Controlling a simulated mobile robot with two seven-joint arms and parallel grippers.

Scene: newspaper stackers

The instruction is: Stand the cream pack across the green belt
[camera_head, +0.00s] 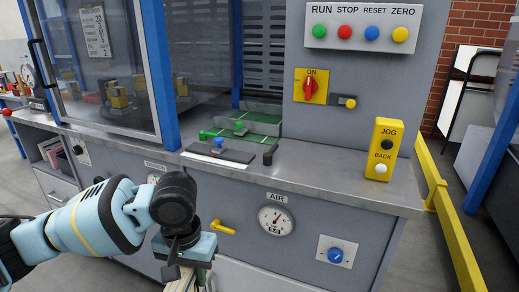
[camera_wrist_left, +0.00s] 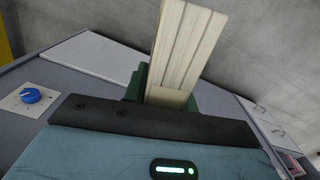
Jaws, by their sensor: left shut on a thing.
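My left gripper (camera_head: 187,264) is low at the front of the machine, below the ledge, pointing down. It is shut on the cream pack (camera_head: 183,284), whose lower part is cut off by the bottom edge of the head view. In the left wrist view the pack (camera_wrist_left: 187,42) is a pale, long block with lengthwise lines, held between dark green fingers (camera_wrist_left: 168,92). The green belt (camera_head: 255,117) lies in the machine's opening, beyond and above the gripper, well apart from the pack. My right gripper is in neither view.
The grey ledge (camera_head: 320,188) runs along the machine front. On it are a dark plate with a blue knob (camera_head: 219,144), a small black post (camera_head: 269,154) and the yellow JOG box (camera_head: 383,150). A blue post (camera_head: 160,75) and glass guard stand left of the opening.

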